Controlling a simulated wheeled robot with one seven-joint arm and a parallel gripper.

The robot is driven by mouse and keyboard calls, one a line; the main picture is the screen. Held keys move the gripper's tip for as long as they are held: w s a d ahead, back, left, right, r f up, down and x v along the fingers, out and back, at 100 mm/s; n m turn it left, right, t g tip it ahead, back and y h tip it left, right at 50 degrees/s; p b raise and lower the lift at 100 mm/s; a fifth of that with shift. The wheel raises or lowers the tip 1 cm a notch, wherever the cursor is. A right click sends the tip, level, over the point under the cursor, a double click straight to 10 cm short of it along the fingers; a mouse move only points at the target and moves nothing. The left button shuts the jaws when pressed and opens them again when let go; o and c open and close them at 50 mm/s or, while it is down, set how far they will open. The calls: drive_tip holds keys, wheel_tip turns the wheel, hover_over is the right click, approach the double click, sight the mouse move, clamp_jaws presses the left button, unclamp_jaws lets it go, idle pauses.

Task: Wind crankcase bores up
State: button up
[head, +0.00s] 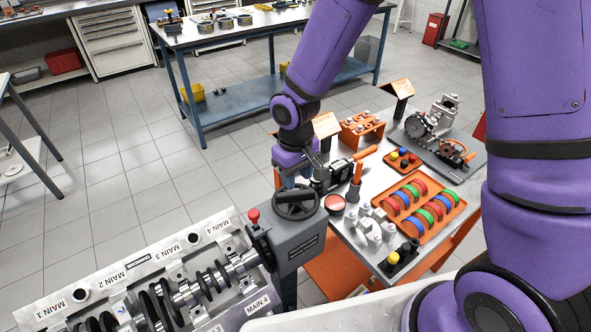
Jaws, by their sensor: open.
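The crankcase (135,266) lies at the lower left with its crankshaft showing and labels MAIN 1 to MAIN 4 along it. Its right end meets a grey stand head (298,244). A dark handwheel (296,204) sits on top of this head. A red knob (254,215) stands at the head's left, beside the crankcase end. My gripper (300,178) is open, just behind and above the handwheel. Its fingertips are small and partly lost against the dark parts there, so I cannot tell whether they touch the wheel.
To the right, a table holds an orange tray (447,219) of coloured shells, white caps (369,226), an orange-handled tool (357,177) and a pump-like assembly (432,122). A blue workbench (264,92) stands behind. The tiled floor (130,180) at left is clear.

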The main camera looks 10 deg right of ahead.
sight(296, 193)
drive_tip(key=m, duration=1.2)
drive_tip(key=shift+r, duration=0.15)
drive_tip(key=m, duration=0.7)
drive_tip(key=shift+w+a+r, duration=0.1)
drive_tip(key=shift+r, duration=0.1)
drive_tip(key=m, duration=0.5)
drive_tip(key=shift+w+r, duration=0.1)
drive_tip(key=shift+r, duration=0.05)
drive_tip(key=shift+f, duration=3.35)
drive_tip(key=shift+r, duration=0.1)
clamp_jaws()
drive_tip(key=n, duration=0.5)
